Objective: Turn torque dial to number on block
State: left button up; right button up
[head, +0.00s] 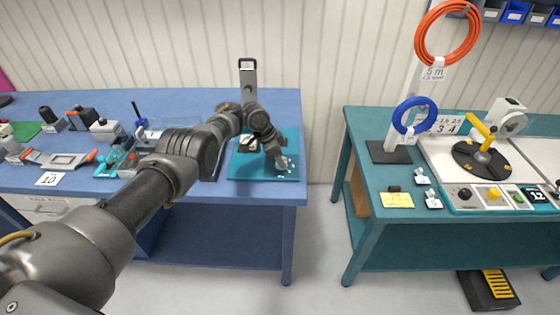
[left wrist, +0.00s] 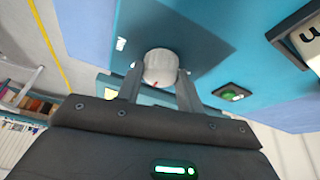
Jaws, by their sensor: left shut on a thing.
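A teal panel (head: 240,168) lies on the right part of the blue workbench. My left gripper (head: 279,158) points down at its right half. In the left wrist view my left gripper (left wrist: 160,84) has one finger on each side of a round white dial (left wrist: 159,66) with a small red mark, and is shut on it. A dark-framed block with a white face (head: 249,144) sits on the panel left of the gripper. Its face (left wrist: 308,40) is cut off in the left wrist view, with only part of a dark character showing. My right gripper is out of view.
A green button (left wrist: 231,92) sits on the panel near the dial. An upright grey stand (head: 248,76) is behind the panel. Tools and a card marked 10 (head: 50,179) lie on the bench's left. A teal bench (head: 365,230) with cable reels stands right, across a floor gap.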

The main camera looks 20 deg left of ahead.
pick_arm(q)
jog(key=o, duration=1)
jog(key=p+v, duration=0.1)
jog(key=v, duration=0.9)
jog(key=shift+a+r, duration=0.15)
jog(key=shift+r, duration=0.2)
